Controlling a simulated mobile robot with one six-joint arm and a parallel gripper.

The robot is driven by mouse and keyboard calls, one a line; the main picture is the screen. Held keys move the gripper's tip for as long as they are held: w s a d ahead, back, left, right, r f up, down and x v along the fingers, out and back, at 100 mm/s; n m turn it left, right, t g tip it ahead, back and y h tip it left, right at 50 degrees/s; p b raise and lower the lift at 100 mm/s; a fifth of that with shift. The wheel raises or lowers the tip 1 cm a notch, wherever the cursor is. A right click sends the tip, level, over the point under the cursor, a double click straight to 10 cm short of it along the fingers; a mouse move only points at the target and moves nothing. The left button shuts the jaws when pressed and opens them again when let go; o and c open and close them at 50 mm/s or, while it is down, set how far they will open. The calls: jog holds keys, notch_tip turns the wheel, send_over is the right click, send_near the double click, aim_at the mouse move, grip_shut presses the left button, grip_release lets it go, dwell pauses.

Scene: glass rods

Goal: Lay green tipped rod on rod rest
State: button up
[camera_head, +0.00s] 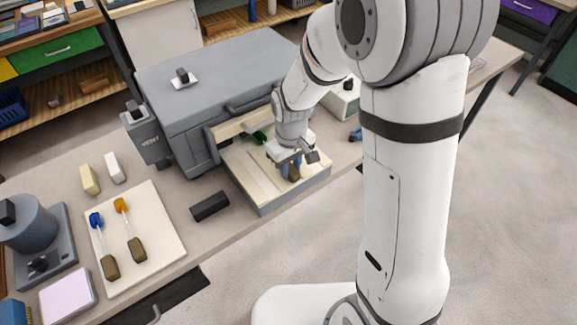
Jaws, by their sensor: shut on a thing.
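The green tipped rod's green end (259,138) shows at the back of an open tray (262,208) at the front of a grey box. My gripper (290,168) is over the front part of this tray, shut on the rod's brown handle (293,175). The clear middle of the rod is mostly hidden by my gripper. I cannot tell whether the rod touches the tray. At left a cream board (168,232), perhaps the rod rest, holds a blue tipped rod (98,222) and an orange tipped rod (122,207), side by side with brown handles toward the front.
The grey box (215,80) stands behind the tray. A black block (209,206) lies between tray and board. Two small blocks (90,180) lie behind the board. A grey cylinder device (30,225) stands at far left. The board's right side is bare.

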jog(key=shift+f, duration=0.15)
jog(key=o, duration=1.1)
notch_tip(320, 180, up, 7)
jog(key=shift+r+b, duration=0.2)
jog(key=shift+b, duration=0.2)
jog(key=shift+d+r, duration=0.2)
jog(key=shift+r, duration=0.2)
jog(key=s+d+r+m+t, duration=0.1)
jog(key=s+d+r+m, duration=0.1)
jog(key=s+d, duration=0.2)
jog(key=s+d+r+m+t, duration=0.1)
jog(key=s+d+r+m, duration=0.1)
jog(key=s+d+r, duration=0.1)
jog(key=s+d+r+m+t, duration=0.1)
jog(key=s+d+r+m, duration=0.1)
jog(key=s+d, duration=0.4)
jog(key=shift+s+r+m, duration=0.4)
jog(key=shift+s+r, duration=0.3)
jog(key=shift+r, duration=0.05)
